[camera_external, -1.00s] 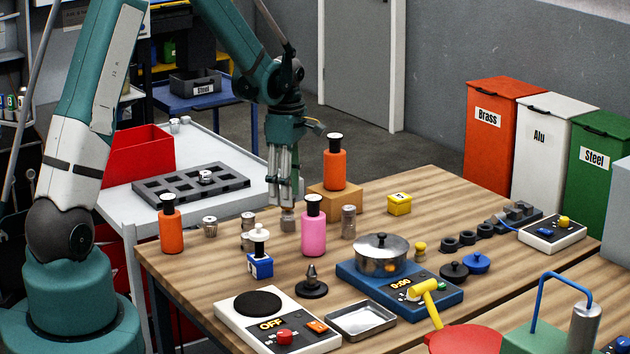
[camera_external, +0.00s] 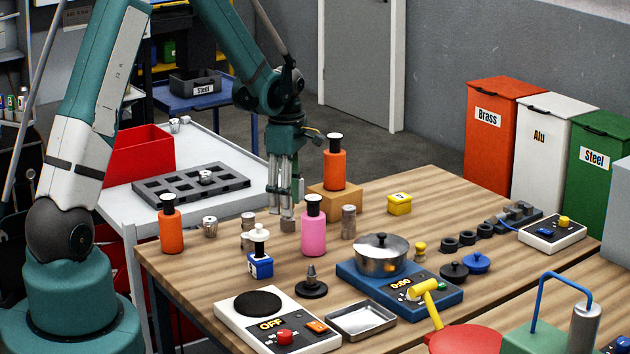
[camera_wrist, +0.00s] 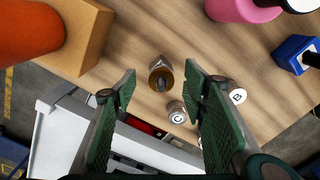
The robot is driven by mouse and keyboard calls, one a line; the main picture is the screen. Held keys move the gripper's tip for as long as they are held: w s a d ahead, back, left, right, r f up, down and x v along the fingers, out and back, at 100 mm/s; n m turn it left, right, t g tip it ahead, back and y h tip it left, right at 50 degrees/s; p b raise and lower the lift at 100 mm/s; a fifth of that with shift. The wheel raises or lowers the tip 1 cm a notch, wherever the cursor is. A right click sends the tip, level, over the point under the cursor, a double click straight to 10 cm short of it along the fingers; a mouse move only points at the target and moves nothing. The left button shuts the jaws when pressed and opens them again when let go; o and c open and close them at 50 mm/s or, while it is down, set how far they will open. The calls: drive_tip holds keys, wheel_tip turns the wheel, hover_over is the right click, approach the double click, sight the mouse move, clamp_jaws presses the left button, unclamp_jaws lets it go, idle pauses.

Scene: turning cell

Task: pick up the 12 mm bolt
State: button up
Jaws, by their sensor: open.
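My gripper (camera_external: 280,204) points down over the far left part of the wooden table. Its two green-padded fingers are apart and empty in the wrist view (camera_wrist: 162,84). A small round metal part with a brownish ring and dark centre (camera_wrist: 160,75) stands between and just beyond the fingertips. It also shows under my gripper in the external view (camera_external: 287,222). Metal parts marked C (camera_wrist: 177,112) and B (camera_wrist: 238,95) stand near the right finger, which partly covers B's surroundings. No size mark is readable, so I cannot tell which part is the 12 mm bolt.
A pink bottle (camera_external: 313,230) and a cardboard-coloured block (camera_external: 328,203) bearing an orange bottle (camera_external: 335,170) stand close to my gripper. Another metal cylinder (camera_external: 348,222) is to the right. A blue block with a white knob (camera_external: 260,265) is nearer the front.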

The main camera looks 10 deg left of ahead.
drive_tip(key=shift+f, duration=0.15)
drive_tip(key=shift+s+f, duration=0.1)
drive_tip(key=shift+f, duration=2.4)
drive_tip(key=shift+c, duration=0.5)
drive_tip(key=c, duration=1.2)
drive_tip(key=shift+r, duration=0.15)
drive_tip(key=shift+r, duration=4.9)
